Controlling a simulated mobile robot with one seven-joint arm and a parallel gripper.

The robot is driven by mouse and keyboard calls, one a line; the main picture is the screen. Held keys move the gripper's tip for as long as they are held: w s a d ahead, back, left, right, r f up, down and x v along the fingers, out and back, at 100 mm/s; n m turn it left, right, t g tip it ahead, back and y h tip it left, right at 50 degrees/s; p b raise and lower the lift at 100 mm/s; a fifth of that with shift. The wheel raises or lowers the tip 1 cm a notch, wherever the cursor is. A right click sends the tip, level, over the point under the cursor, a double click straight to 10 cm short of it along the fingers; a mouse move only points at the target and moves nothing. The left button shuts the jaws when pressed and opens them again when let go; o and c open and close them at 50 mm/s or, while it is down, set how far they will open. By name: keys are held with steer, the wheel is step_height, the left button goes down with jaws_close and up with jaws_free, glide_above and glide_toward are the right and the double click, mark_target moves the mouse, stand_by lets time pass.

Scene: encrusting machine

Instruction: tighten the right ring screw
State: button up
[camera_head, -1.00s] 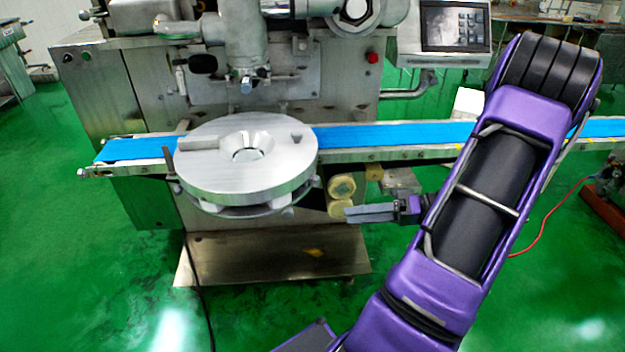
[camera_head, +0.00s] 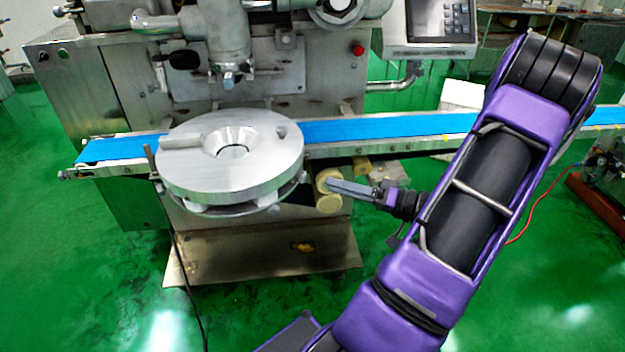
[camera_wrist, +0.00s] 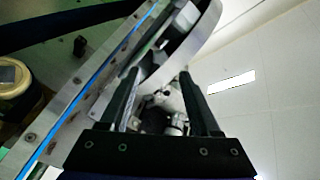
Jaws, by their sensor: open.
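The round metal disc (camera_head: 230,180) of the encrusting machine has a lower ring (camera_head: 235,208) under it. I cannot make out the right ring screw in the head view. My gripper (camera_head: 331,184) is just right of the disc's right edge, level with the lower ring and overlapping the cream rollers in the picture. In the wrist view my gripper (camera_wrist: 158,85) is open, with its two dark fingers apart. A small metal fitting (camera_wrist: 178,124), possibly the ring screw, shows between them, near the right finger. Its outline is dark and I cannot tell if it is touched.
A blue conveyor belt (camera_head: 390,126) runs behind the disc. Cream rollers (camera_head: 328,202) hang below it beside my gripper. The control panel (camera_head: 428,28) stands at the upper right. Green floor (camera_head: 90,270) is free in front and to the left.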

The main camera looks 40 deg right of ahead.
mark_target(306, 178)
steer(key=x, duration=0.6)
steer(key=shift+w+a, duration=0.25)
steer(key=shift+w, duration=0.1)
steer(key=shift+r, duration=0.1)
jaws_close()
